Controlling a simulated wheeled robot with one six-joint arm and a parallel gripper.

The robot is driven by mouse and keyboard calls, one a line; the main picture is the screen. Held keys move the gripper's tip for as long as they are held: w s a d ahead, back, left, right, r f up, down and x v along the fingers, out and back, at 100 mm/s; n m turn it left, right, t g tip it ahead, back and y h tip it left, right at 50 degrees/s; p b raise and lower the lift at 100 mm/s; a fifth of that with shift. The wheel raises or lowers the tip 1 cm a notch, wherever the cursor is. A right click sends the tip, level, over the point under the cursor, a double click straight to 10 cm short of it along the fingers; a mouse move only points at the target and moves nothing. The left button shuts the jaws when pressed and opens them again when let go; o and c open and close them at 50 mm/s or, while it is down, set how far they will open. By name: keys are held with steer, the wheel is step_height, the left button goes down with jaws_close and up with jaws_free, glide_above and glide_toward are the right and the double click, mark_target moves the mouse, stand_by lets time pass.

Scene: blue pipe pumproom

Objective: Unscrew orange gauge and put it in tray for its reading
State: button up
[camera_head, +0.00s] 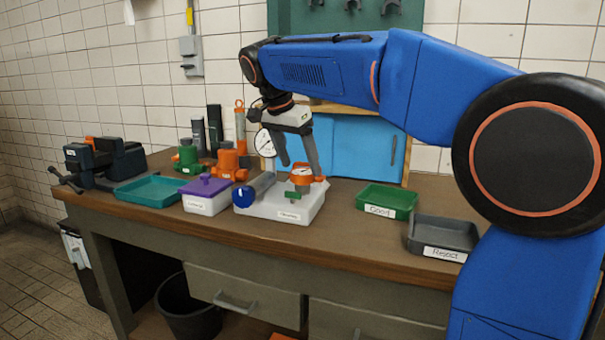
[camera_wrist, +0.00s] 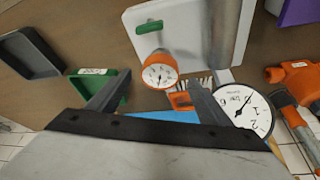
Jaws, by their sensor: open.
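The orange gauge (camera_head: 301,180) stands on a white test base (camera_head: 283,205), with a green part below its rim. Its white dial faces up in the wrist view (camera_wrist: 159,76), but the reading is too small to tell. My gripper (camera_head: 302,170) is open above the base, one finger toward each side of the gauge; I cannot tell whether they touch it. A green tray marked Good (camera_head: 386,198) and a grey tray marked Reject (camera_head: 440,233) stand to the right. The trays also show in the wrist view, green (camera_wrist: 122,92) and grey (camera_wrist: 30,52); both look empty.
A grey cylinder with a blue end (camera_head: 244,197) lies at the base's left. A purple-lidded box (camera_head: 206,203), teal tray (camera_head: 150,190), orange fitting (camera_head: 229,162), green fitting (camera_head: 187,156) and vise (camera_head: 105,162) stand farther left.

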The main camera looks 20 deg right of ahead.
mark_target(302, 171)
steer(key=shift+x, duration=2.05)
